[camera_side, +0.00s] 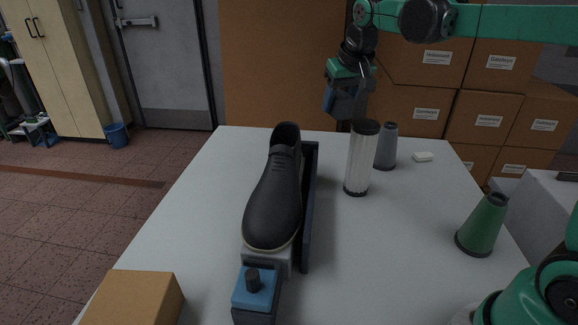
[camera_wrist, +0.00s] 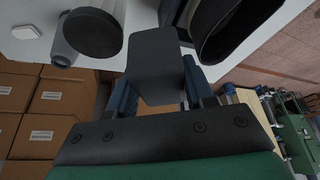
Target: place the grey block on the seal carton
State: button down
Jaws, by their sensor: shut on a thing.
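My gripper (camera_side: 345,104) hangs over the far edge of the table, behind the clear cylinder, pointing down. In the wrist view its fingers (camera_wrist: 158,92) are shut on the grey block (camera_wrist: 155,60), a dark flat-faced piece. In the side view a small dark part of the block (camera_side: 343,126) shows below the fingers; the rest cannot be made out. A plain brown carton (camera_side: 130,300), which I take for the seal carton, sits at the table's near left corner, cut off by the picture edge. It is far from my gripper, and its visible top is bare.
A black shoe (camera_side: 274,200) lies along a dark stand with a blue-topped end (camera_side: 256,288) mid-table. The clear black-capped cylinder (camera_side: 361,160), a grey cone (camera_side: 386,148), a small white piece (camera_side: 423,157) and a green cone (camera_side: 483,226) stand to the right. The table's left strip is clear.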

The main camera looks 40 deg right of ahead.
jog(key=w+a+n+y, duration=0.1)
jog(key=w+a+n, duration=0.2)
jog(key=a, duration=0.8)
jog(key=n+g+y, duration=0.1)
jog(key=n+y, duration=0.2)
jog(key=n, duration=0.6)
send_over(111, 311)
jog(key=s, duration=0.1)
notch_tip(111, 311, down, 5)
jog(key=f, duration=0.4)
jog(key=d+f, duration=0.1)
jog(key=f, duration=0.2)
jog(key=shift+f, duration=0.1)
jog(key=shift+c, duration=1.7)
grip_release()
